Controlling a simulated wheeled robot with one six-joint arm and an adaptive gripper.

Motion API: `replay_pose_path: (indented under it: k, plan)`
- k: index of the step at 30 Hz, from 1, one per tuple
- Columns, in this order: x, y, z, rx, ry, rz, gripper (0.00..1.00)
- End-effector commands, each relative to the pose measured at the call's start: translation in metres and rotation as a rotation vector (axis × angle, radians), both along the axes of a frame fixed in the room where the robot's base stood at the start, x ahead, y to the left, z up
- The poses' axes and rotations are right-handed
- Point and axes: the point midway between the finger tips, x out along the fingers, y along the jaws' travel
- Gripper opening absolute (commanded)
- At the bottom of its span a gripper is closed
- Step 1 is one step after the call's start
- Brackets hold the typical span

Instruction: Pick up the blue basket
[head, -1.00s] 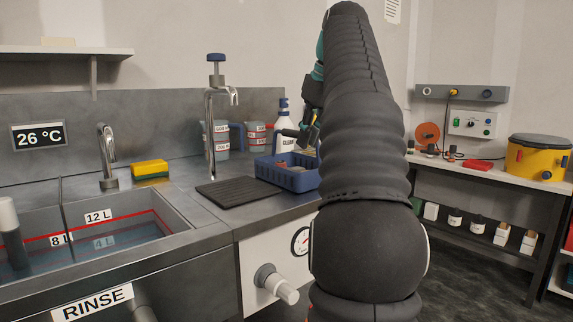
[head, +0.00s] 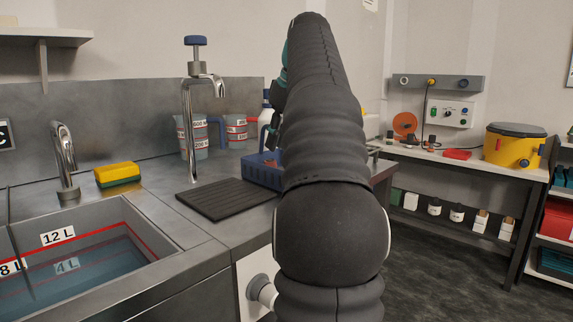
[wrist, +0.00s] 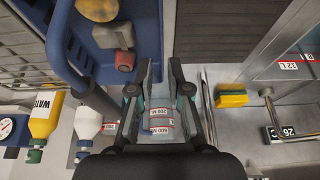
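The blue basket (head: 262,172) stands on the counter just right of a dark ribbed mat in the head view, mostly hidden behind my arm. In the wrist view the blue basket (wrist: 112,68) fills the upper left, with its dark blue handle curving down its left side. Small items lie in it, one with a reddish end. My gripper (wrist: 161,68) is open, its two fingers apart at the basket's right-hand edge in that view. I cannot tell whether the fingers touch the basket wall. In the head view the gripper is mostly hidden behind my arm.
A tall tap (head: 190,110) and measuring jugs (head: 192,138) stand behind the dark mat (head: 225,198). A water-filled sink (head: 85,255) and a yellow sponge (head: 118,174) are at left. Bottles, one yellow (wrist: 45,115), stand near the basket. A side bench (head: 470,165) is at right.

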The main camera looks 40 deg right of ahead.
Motion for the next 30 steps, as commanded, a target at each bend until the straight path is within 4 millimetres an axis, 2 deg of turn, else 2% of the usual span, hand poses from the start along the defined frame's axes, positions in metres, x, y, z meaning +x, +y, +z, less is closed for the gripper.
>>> replay_pose_path:
  k: [6,14,24,30]
  plan:
    - [0.011,0.000,-0.031,0.001,0.002,-0.002,0.17]
    - [0.017,0.001,-0.045,-0.001,0.001,-0.004,0.17]
    - [0.034,0.005,-0.084,0.001,0.001,-0.004,0.17]
    - [0.037,0.005,-0.090,0.000,0.001,-0.004,0.17]
